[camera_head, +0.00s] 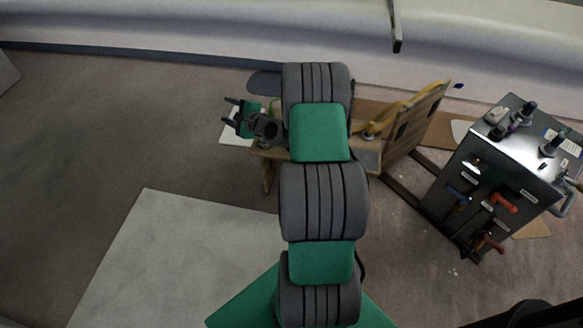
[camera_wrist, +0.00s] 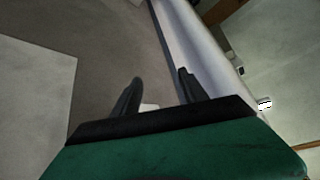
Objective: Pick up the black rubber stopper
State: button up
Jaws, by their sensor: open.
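I cannot make out the black rubber stopper for certain. Several small dark objects stand on the top of the metal cabinet (camera_head: 522,139) at the right of the head view, but they are too small to tell apart. My gripper (camera_head: 228,111) is open and empty at the left end of my arm, above the floor beside a low wooden bench (camera_head: 268,153). It is far to the left of the cabinet. In the wrist view my gripper's two dark fingers (camera_wrist: 160,76) are spread apart with nothing held between them. My arm hides part of the bench.
A wooden panel (camera_head: 417,122) with a yellow strap stands between my arm and the cabinet. The cabinet's front carries tools with red and blue handles. A white hull wall (camera_head: 200,28) runs along the back. A pale sheet (camera_head: 170,255) lies on the open floor at left.

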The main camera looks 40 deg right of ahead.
jog(key=s+d+f+m+h+b, duration=0.55)
jog(key=d+f+m, duration=0.35)
jog(key=f, duration=0.4)
jog(key=s+d+f+m+h+b, duration=0.4)
jog(key=s+d+f+m+h, duration=0.15)
jog(key=d+f+m, duration=0.6)
jog(key=shift+n+t, duration=0.3)
jog(key=shift+n, duration=0.55)
jog(key=w, duration=0.1)
jog(key=w+d+f+b, duration=0.1)
jog(key=w, duration=0.3)
jog(key=shift+w+d+f, duration=0.15)
jog(key=shift+f, duration=0.1)
jog(key=shift+w+d, duration=0.1)
grip_shut()
jog(key=shift+r, duration=0.1)
